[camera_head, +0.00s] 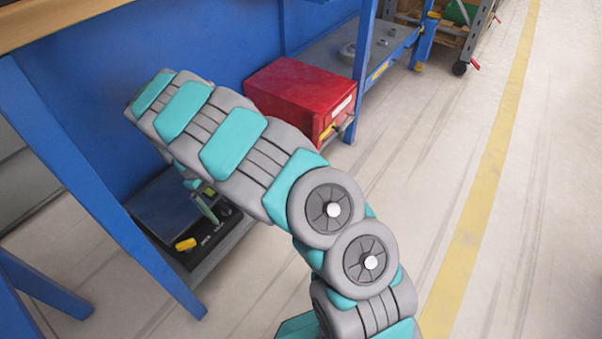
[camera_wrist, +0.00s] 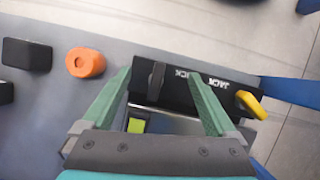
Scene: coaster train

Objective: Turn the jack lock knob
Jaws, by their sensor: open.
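The jack lock unit is a black panel (camera_wrist: 225,88) with pale lettering; one word reads "JACK", another is partly hidden. In the wrist view a dark upright knob (camera_wrist: 157,78) stands on it, between the fingertips of my gripper (camera_wrist: 163,76). The fingers are open, one on each side of the knob, with gaps visible; I cannot tell the height between them. A yellow handle (camera_wrist: 250,104) sticks out at the panel's right end. In the head view the black panel (camera_head: 216,240) and yellow handle (camera_head: 185,244) show low under the bench, with the knob hidden by my arm.
An orange knob (camera_wrist: 85,63) and a black block (camera_wrist: 27,54) lie on the grey surface left of the panel. A blue bench leg (camera_head: 100,190) stands close left of the unit. A red box (camera_head: 300,95) sits behind my arm. Open floor lies right.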

